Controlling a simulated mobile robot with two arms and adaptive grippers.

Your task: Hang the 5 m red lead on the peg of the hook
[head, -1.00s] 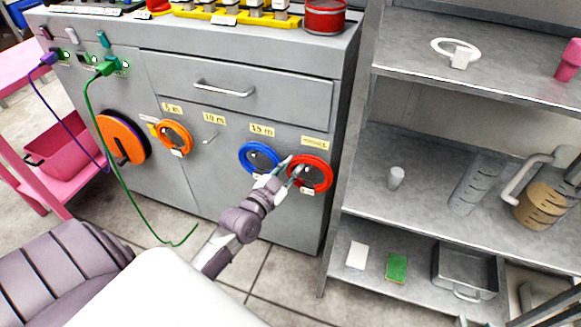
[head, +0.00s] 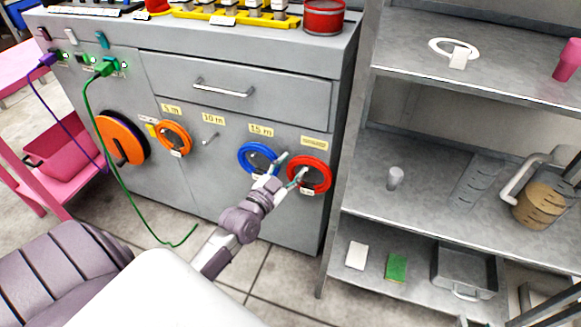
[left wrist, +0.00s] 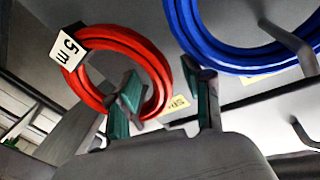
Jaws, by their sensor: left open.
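The red lead (head: 324,175) is a coiled ring against the grey cabinet front, below the rightmost label. Its white tag reads "5 m" in the left wrist view (left wrist: 67,52). The peg behind it is hidden, so I cannot tell how it is held. My left gripper (head: 293,165) is open at the left side of the red ring. In the left wrist view one finger overlaps the ring's edge and the other is apart from it, between the red and blue coils. My right gripper is not in view.
A blue coil (head: 245,160) hangs just left, under the "15 m" label. The "10 m" peg (head: 210,138) is bare. An orange coil (head: 173,138) hangs under "5 m", beside an orange reel (head: 122,138). A metal shelf unit (head: 345,215) stands close on the right.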

